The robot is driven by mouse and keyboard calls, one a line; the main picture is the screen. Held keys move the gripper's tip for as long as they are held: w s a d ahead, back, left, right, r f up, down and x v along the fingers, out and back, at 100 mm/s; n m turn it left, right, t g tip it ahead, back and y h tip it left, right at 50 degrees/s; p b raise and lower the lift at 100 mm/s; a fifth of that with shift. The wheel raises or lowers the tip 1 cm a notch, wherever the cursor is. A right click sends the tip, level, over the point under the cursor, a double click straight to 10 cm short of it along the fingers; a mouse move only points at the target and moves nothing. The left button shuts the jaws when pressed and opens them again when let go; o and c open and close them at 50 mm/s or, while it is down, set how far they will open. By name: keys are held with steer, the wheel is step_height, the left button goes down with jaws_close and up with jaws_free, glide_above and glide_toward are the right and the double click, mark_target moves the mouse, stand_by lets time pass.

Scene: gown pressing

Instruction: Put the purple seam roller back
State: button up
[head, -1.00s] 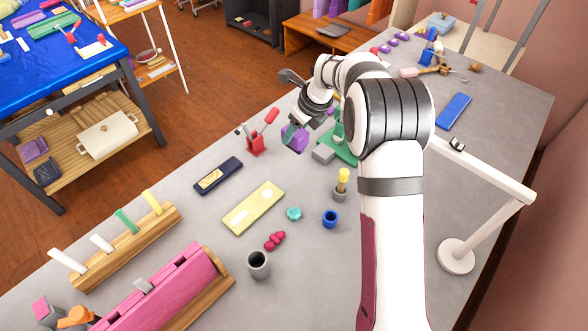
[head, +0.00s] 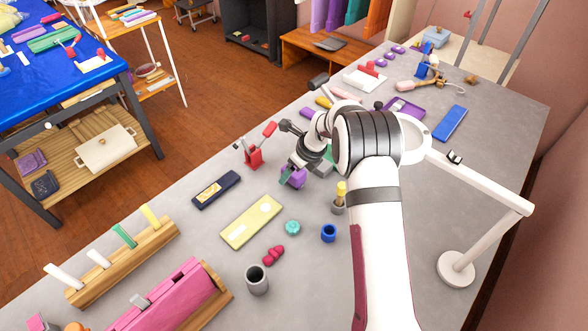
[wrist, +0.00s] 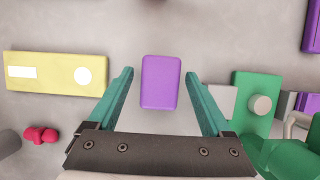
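A purple block-like piece (head: 294,178), which looks like the seam roller, is under my gripper (head: 288,172) in the head view. No separate roller wheel or handle can be made out on it. In the wrist view the purple piece (wrist: 161,82) lies between the two teal fingers of my gripper (wrist: 160,70). The fingers stand apart, with a narrow strip of grey showing on each side of the piece, so I see no contact. Its underside is hidden, so I cannot tell whether it rests on the table.
A yellow board (head: 252,221) lies to the left, with a dark blue case (head: 216,190) and red clamp (head: 255,157) behind. A green-based device (wrist: 253,103) and grey block are close on the right. A purple tray (head: 420,113) stands farther back. A white lamp arm (head: 480,185) crosses the right.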

steer(key=v, duration=1.2)
steer(key=s+r+n+g, duration=0.1)
steer(key=s+r+n, duration=0.35)
steer(key=s, duration=0.35)
steer(key=s+r+n+g, duration=0.1)
steer(key=s+r+n, duration=0.35)
steer(key=s, duration=0.45)
steer(key=s+f+n+g+h, duration=0.1)
steer(key=s+n, duration=1.1)
steer(key=s, duration=0.9)
steer(key=shift+s+d+f, duration=0.15)
steer(key=shift+f, duration=0.15)
steer(key=shift+o, duration=0.2)
